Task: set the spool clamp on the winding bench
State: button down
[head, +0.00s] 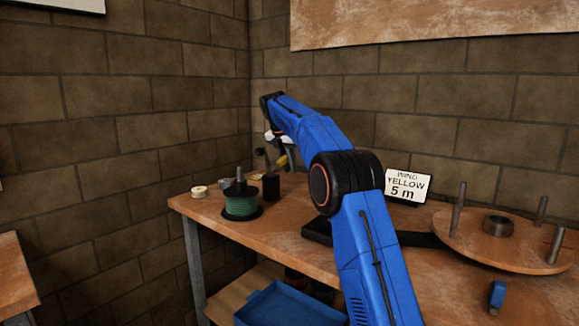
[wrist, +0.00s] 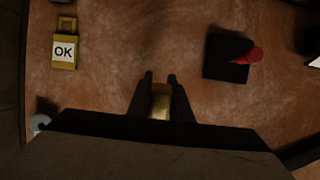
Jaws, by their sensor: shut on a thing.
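My gripper (wrist: 160,78) is shut on a brass-yellow piece (wrist: 160,104), seen between its two dark fingers in the wrist view. Most of this piece is hidden by the gripper body, and I cannot tell whether it is the spool clamp. In the head view my blue arm reaches to the back left of the winding bench (head: 290,238), and a small yellow part (head: 281,160) shows below its wrist. A green spool (head: 241,206) with a dark top and an upright post stands near the bench's left end.
A sign (head: 407,186) reads "WIND YELLOW 5 m". A round wooden plate (head: 478,240) carries upright pegs at right. A blue tray (head: 285,305) sits below. Brick walls close the back.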

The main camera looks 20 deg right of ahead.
aim_at(285, 155)
jog(key=c, duration=1.6)
grip_release()
jog(key=shift+f, duration=0.1)
jog(key=shift+v, duration=3.75)
